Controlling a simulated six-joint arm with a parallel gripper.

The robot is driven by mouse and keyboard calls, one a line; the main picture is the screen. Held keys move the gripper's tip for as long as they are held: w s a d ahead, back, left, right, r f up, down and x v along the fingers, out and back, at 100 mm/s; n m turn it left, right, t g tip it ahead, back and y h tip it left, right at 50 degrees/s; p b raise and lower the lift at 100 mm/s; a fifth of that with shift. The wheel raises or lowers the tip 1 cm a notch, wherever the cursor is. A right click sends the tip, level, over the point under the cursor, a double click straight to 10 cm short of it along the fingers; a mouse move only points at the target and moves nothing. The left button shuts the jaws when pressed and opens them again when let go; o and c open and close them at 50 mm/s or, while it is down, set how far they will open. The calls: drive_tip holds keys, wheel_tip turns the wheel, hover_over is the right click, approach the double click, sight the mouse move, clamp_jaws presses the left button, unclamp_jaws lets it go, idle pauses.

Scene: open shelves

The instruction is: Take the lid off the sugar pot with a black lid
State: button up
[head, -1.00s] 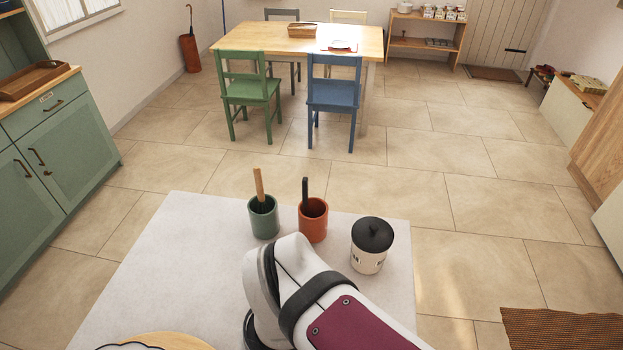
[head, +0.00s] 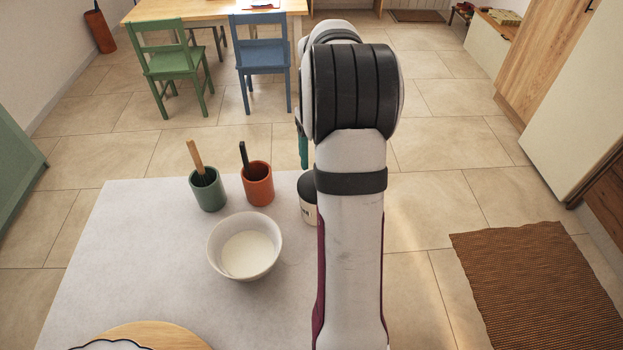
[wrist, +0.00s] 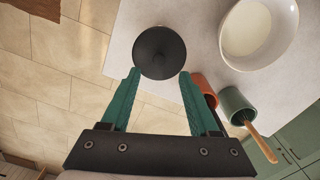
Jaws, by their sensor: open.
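The sugar pot (head: 308,203) is a cream pot near the right edge of the white tabletop. My arm hides most of it in the head view. Its round black lid (wrist: 159,53) with a small knob shows from above in the wrist view and hides the pot's body. My gripper (wrist: 158,72) is open, with its two green fingers apart and their tips at the near edge of the lid, one toward each side. The gap between the fingers is empty. I cannot tell how high the fingertips are above the lid.
An orange pot (head: 257,183) and a green pot (head: 208,189), each with a handle sticking out, stand left of the sugar pot. A white bowl (head: 245,246) with pale contents is in front of them. A round wooden board (head: 150,336) lies at the front. The table (head: 110,240) is bare at left.

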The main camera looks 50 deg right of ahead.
wheel_tip(320, 180, down, 6)
drive_tip(key=shift+f, duration=0.2)
clamp_jaws()
